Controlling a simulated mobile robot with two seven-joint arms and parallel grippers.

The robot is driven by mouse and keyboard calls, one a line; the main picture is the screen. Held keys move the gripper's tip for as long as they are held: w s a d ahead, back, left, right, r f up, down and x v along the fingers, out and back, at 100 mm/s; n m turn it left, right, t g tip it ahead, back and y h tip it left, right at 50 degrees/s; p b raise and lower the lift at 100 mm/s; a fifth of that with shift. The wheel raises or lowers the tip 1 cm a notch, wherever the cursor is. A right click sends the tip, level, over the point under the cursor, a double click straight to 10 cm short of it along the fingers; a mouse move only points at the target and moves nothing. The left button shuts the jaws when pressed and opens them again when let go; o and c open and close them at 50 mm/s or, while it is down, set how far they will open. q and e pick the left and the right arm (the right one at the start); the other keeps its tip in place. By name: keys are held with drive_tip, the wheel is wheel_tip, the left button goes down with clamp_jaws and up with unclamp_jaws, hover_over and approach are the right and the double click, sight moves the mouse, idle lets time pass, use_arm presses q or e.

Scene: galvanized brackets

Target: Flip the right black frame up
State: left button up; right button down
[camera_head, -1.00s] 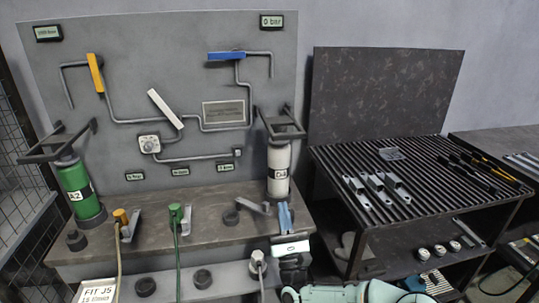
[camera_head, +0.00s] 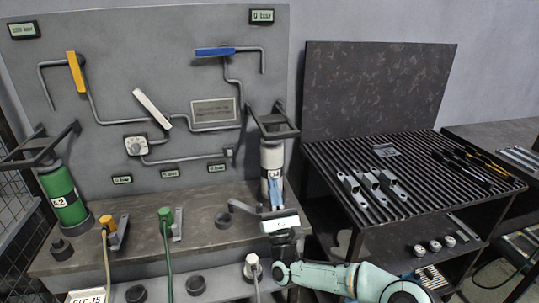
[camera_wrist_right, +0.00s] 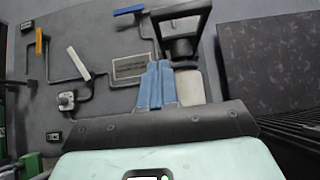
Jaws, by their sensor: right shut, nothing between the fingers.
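The right black frame (camera_head: 280,131) sits on top of the white cylinder (camera_head: 271,158) at the right end of the workbench. It lies roughly flat, tilted a little, its open loop toward me. It also shows in the wrist view (camera_wrist_right: 183,13), just above and right of the fingertips. My right gripper (camera_head: 276,193) has blue fingers, shut and empty, in front of the white cylinder's lower part and below the frame. In the wrist view the shut fingers (camera_wrist_right: 157,75) overlap the cylinder's left side; I cannot tell whether they touch it. My left gripper is out of view.
A green cylinder (camera_head: 63,197) with a similar black frame (camera_head: 38,147) stands at the left. A grey panel with pipes and valve handles (camera_head: 76,72) rises behind the bench. A ribbed black rack (camera_head: 420,165) with metal brackets (camera_head: 370,181) stands right of the bench.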

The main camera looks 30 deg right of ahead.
drive_tip(key=w+d+r, duration=0.1)
drive_tip(key=w+r, duration=0.3)
drive_tip(key=r, duration=0.4)
drive_tip(key=shift+w+r, duration=0.15)
drive_tip(key=shift+r, duration=0.05)
